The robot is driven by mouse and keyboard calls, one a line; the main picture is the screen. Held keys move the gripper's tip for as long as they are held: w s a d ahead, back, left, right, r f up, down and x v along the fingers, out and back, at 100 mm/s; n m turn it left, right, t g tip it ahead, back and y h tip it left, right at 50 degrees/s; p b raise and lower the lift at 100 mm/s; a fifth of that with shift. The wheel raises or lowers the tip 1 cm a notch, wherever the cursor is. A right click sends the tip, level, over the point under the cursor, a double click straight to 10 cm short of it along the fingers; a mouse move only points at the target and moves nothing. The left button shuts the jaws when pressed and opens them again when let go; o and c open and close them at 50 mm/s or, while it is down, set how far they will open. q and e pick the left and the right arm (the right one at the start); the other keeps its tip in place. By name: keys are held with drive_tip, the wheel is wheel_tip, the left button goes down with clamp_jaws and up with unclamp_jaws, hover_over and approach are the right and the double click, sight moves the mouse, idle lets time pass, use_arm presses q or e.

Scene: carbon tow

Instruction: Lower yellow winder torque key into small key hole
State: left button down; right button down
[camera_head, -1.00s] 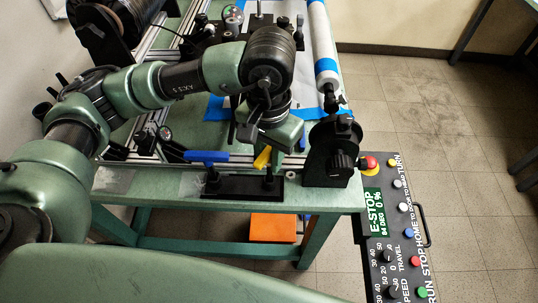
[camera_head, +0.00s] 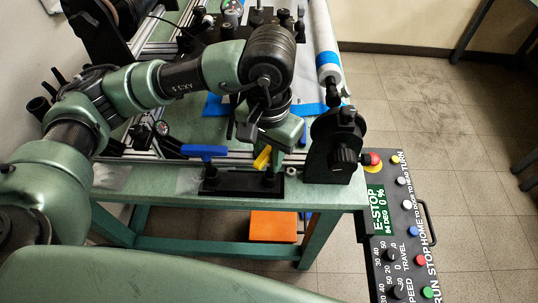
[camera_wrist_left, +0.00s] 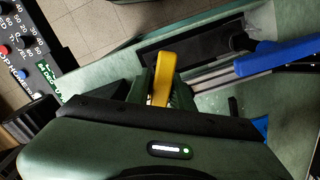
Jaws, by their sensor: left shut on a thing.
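The yellow torque key (camera_head: 262,158) is in my left gripper (camera_head: 268,150), which is shut on it and points down over the front edge of the bench. In the left wrist view the yellow key (camera_wrist_left: 164,78) stands out between the fingers. The black key holder (camera_head: 238,184) lies at the bench's front edge, just below the key, and shows as a dark strip in the wrist view (camera_wrist_left: 190,48). A blue-handled key (camera_head: 204,150) stands at the holder's left end. I cannot make out the small key hole or whether the key touches the holder. My right gripper does not show.
The black roller end stand (camera_head: 333,150) rises right of the gripper. The control panel (camera_head: 400,230) with the red E-stop button (camera_head: 371,159) is at the bench's right end. An orange box (camera_head: 273,225) sits under the bench.

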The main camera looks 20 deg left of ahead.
use_arm(q)
drive_tip(key=shift+f+b, duration=0.3)
drive_tip(key=shift+f, duration=0.05)
drive_tip(key=c, duration=1.1)
unclamp_jaws()
drive_tip(key=shift+c, duration=0.2)
drive_tip(key=shift+r, duration=0.15)
wheel_tip(320, 180, up, 8)
drive_tip(key=shift+f+b, duration=0.2)
drive_tip(key=shift+b, duration=0.1)
